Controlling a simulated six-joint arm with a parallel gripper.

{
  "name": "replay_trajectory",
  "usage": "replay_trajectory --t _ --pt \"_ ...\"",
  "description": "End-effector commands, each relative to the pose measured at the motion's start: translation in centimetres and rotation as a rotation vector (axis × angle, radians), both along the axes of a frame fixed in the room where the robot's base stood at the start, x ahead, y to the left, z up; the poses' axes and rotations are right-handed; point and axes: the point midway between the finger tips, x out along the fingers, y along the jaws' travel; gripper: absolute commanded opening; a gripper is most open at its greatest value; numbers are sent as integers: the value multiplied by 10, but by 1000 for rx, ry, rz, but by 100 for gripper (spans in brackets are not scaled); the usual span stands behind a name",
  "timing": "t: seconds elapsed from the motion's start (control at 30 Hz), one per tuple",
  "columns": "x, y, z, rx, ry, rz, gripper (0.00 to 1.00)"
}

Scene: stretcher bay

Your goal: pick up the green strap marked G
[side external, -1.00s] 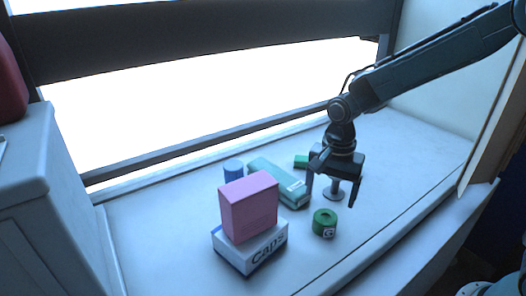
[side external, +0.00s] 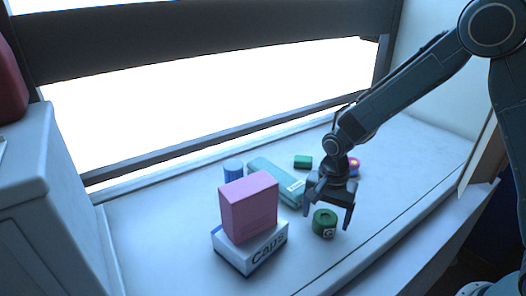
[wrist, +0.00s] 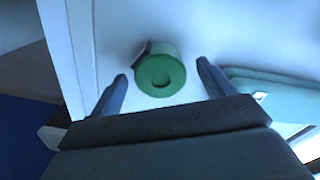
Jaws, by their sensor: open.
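The green strap (side external: 324,223) is a rolled ring on the white surface, with a small white label showing a G on its side in the side view. In the wrist view the strap (wrist: 160,73) lies between and just beyond the two fingers, with its round top towards the camera. My gripper (side external: 327,220) is open and empty, its fingers to either side of the strap in the side view. In the wrist view my gripper (wrist: 162,72) also shows its fingers apart. I cannot tell whether a finger touches the strap.
A pink box (side external: 248,205) sits on a white "Caps" box (side external: 250,248) at left. A teal pack (side external: 276,180), a blue cylinder (side external: 233,172) and a green block (side external: 303,161) lie behind. A pink and yellow round item (side external: 354,166) shows behind my gripper. The front right surface is clear.

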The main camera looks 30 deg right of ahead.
Motion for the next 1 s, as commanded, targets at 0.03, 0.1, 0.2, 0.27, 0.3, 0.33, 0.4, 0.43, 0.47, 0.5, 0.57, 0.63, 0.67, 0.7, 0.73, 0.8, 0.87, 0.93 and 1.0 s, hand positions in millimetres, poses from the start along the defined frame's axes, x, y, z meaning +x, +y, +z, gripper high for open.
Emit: replay_trajectory --t 0.03,0.1,0.2,0.27,0.3,0.33,0.4,0.43,0.47,0.5,0.57,0.63,0.67,0.7,0.73,0.8,0.87,0.93,1.0 --pt "0 0 -6 -1 3 1 81" --pt "0 0 -12 -1 2 1 81" --pt "0 0 -17 -1 2 1 81" --pt "0 0 -19 0 1 1 81" --pt "0 0 -19 -1 0 1 81" --pt "0 0 -19 -1 0 1 81" --pt "0 0 -19 -1 0 1 81" --pt "0 0 -19 -1 0 1 81" --pt "0 0 -19 -1 0 1 81" --pt "0 0 -19 -1 0 1 81" --pt "0 0 -19 -1 0 1 81" --pt "0 0 -19 -1 0 1 81" --pt "0 0 -19 -1 0 1 81" --pt "0 0 -19 -1 0 1 81" --pt "0 0 -19 -1 0 1 81" --pt "0 0 -19 -1 0 1 71" --pt "0 0 -19 -1 0 1 59" --pt "0 0 -18 -1 0 1 45" --pt "0 0 -18 -1 0 1 32"
